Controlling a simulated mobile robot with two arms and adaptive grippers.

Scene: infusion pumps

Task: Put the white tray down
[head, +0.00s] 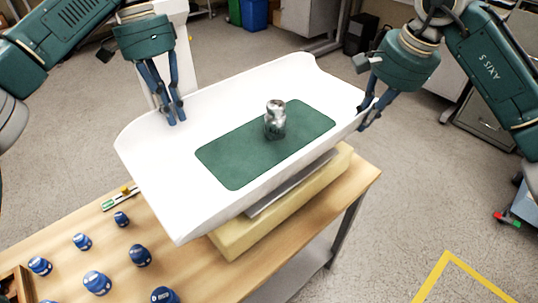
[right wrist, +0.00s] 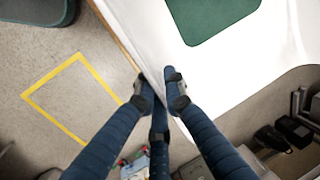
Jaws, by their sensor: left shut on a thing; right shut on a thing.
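The white tray (head: 160,150) is a wide scoop shape with raised sides and a green mat (head: 220,165) inside. A shiny metal canister (head: 275,118) stands upright on the mat. My left gripper (head: 176,115) is shut on the tray's far left rim. My right gripper (head: 368,112) is shut on its right rim. In the right wrist view the fingers (right wrist: 160,92) straddle the tray's edge (right wrist: 160,45). Under the tray are a grey plate (head: 292,185) and a pale yellow block (head: 240,235). I cannot tell whether the tray touches them.
The wooden table (head: 205,277) carries several blue-capped weights (head: 97,282), a small green-and-white level (head: 120,198) and a wooden box (head: 15,287) at front left. Yellow tape (head: 447,256) marks the floor at right. Cabinets (head: 485,125) stand behind.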

